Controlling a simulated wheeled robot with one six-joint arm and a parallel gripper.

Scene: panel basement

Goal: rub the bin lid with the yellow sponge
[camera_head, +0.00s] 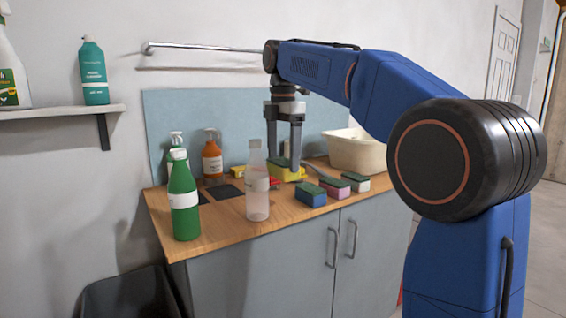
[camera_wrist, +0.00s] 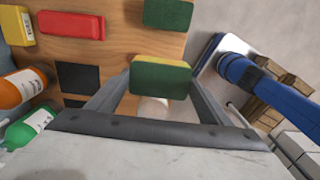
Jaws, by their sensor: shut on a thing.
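My gripper (camera_head: 284,168) points down over the wooden counter and is shut on the yellow sponge (camera_head: 287,175), which has a green scouring side. In the wrist view the sponge (camera_wrist: 160,80) sits between the two fingertips of my gripper (camera_wrist: 155,85), with its green face and yellow edge showing. The head view does not clearly show whether the sponge touches the counter. A black bin (camera_head: 128,296) stands on the floor at the lower left, cut off by the frame edge. I cannot clearly tell its lid from its body.
A cream basin (camera_head: 355,153) is behind.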

